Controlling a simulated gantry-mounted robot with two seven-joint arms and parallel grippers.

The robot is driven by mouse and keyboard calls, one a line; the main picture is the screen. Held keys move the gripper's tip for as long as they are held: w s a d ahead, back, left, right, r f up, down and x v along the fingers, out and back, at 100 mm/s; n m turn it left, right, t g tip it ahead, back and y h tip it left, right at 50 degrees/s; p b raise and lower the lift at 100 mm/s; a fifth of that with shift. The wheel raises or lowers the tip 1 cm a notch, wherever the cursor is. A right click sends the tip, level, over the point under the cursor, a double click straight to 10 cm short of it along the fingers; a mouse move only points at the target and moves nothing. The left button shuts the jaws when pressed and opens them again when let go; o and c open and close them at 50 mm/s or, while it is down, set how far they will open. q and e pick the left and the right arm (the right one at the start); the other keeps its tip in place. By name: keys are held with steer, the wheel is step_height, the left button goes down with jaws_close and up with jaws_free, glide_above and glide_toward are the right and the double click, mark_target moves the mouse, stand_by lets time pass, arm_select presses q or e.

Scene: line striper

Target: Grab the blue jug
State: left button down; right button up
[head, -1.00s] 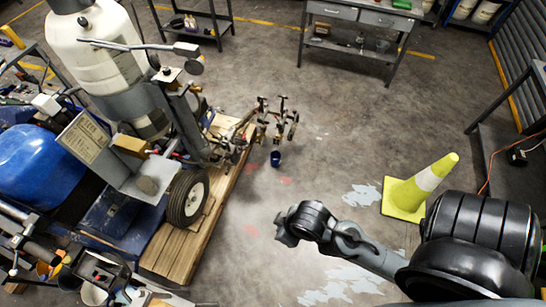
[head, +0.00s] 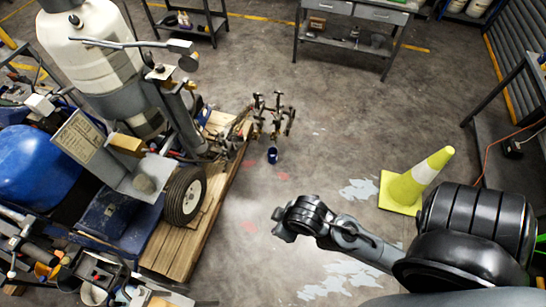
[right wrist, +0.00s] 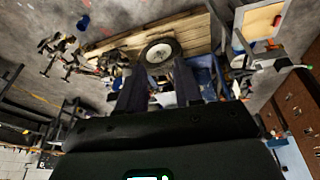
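A small blue jug (head: 272,156) stands on the concrete floor, just right of the wooden pallet and below a small wheeled metal frame. A small blue shape that looks like the jug also shows in the right wrist view (right wrist: 83,22), at the upper left. My right gripper (head: 280,226) is in the lower middle of the head view, lower in the picture than the jug and apart from it. In the right wrist view its two dark fingers (right wrist: 160,88) stand apart with nothing held between them. My left gripper is not in view.
A large striping machine with a white tank (head: 85,45) and black tyre (head: 185,196) sits on the wooden pallet (head: 200,235) at left. A yellow cone (head: 408,187) stands right. A metal workbench (head: 350,38) is at the back. Open floor surrounds the jug's right side.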

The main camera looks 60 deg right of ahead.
steer(key=o, duration=1.2)
steer(key=shift+c, duration=0.2)
steer(key=shift+w, duration=0.1)
